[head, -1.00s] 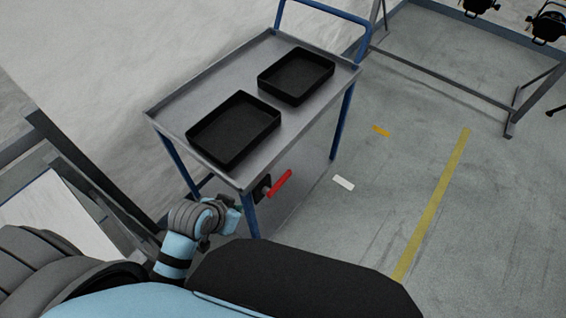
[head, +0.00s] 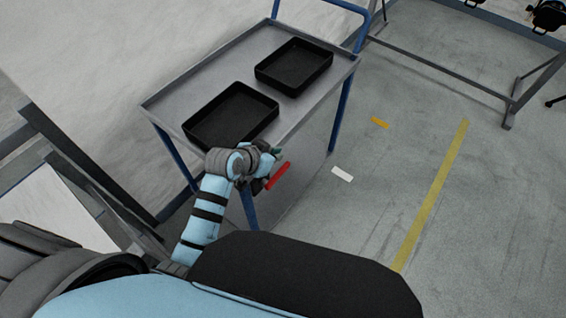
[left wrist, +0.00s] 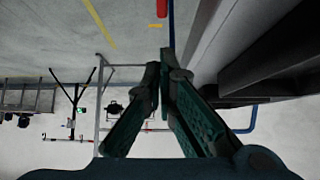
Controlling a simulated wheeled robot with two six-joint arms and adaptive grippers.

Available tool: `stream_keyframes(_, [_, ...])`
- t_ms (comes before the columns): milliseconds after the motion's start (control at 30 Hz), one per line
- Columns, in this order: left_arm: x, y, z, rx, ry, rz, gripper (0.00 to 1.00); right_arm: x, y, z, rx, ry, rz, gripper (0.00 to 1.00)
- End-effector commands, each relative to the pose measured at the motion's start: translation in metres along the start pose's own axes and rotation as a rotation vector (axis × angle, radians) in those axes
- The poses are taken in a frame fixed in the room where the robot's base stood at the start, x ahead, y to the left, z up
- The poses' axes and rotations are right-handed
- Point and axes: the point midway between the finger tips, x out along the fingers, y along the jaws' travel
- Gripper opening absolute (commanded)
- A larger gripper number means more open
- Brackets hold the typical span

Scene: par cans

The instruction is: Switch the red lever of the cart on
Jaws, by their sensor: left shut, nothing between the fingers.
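The cart (head: 163,104) has a grey metal top and blue legs. Its red lever (head: 278,176) is on the near right side, below the top, slanting up to the right. The lever's dark mount is mostly hidden behind my left gripper (head: 274,152). That gripper is at the cart's near corner, just above and left of the lever; I cannot tell whether they touch. In the left wrist view its fingers (left wrist: 163,62) come together with nothing between them, and a red piece (left wrist: 162,8) shows at the top edge. My right gripper is not in view.
Two black trays, a near one (head: 232,112) and a far one (head: 295,66), lie on the cart top. A metal frame (head: 440,66) stands at the back right.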

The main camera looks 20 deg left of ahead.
Motion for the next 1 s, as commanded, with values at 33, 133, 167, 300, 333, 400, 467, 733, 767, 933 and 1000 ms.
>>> stream_keyframes(33, [0.014, 0.000, 0.003, -0.001, -0.001, 0.001, 0.00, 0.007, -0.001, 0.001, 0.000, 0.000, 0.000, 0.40])
stream_keyframes(133, [0.036, 0.001, 0.002, -0.001, 0.000, 0.001, 0.00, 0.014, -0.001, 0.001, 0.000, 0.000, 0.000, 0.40])
stream_keyframes(167, [0.043, 0.000, 0.003, -0.001, -0.001, 0.001, 0.00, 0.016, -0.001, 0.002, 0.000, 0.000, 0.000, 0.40])
stream_keyframes(300, [0.067, 0.000, 0.012, 0.000, -0.003, 0.000, 0.00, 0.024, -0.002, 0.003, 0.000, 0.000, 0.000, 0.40])
stream_keyframes(333, [0.070, 0.000, 0.016, -0.001, -0.003, 0.000, 0.00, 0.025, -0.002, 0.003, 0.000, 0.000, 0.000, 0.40])
stream_keyframes(400, [0.076, 0.000, 0.022, 0.000, -0.002, 0.000, 0.00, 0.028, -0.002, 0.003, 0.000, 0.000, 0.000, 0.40])
stream_keyframes(467, [0.080, 0.000, 0.025, 0.000, -0.001, 0.000, 0.00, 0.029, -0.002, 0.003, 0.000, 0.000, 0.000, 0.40])
stream_keyframes(733, [0.084, 0.000, 0.029, 0.000, 0.000, -0.001, 0.00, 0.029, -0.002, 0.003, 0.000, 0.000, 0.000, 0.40])
stream_keyframes(767, [0.084, 0.000, 0.029, 0.000, 0.000, -0.001, 0.00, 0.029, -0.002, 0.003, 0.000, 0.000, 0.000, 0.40])
stream_keyframes(933, [0.083, -0.001, 0.029, -0.002, -0.010, -0.002, 0.00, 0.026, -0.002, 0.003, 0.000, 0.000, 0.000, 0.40])
stream_keyframes(1000, [0.081, -0.005, 0.029, -0.008, -0.043, -0.006, 0.00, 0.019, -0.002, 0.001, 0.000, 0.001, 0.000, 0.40])
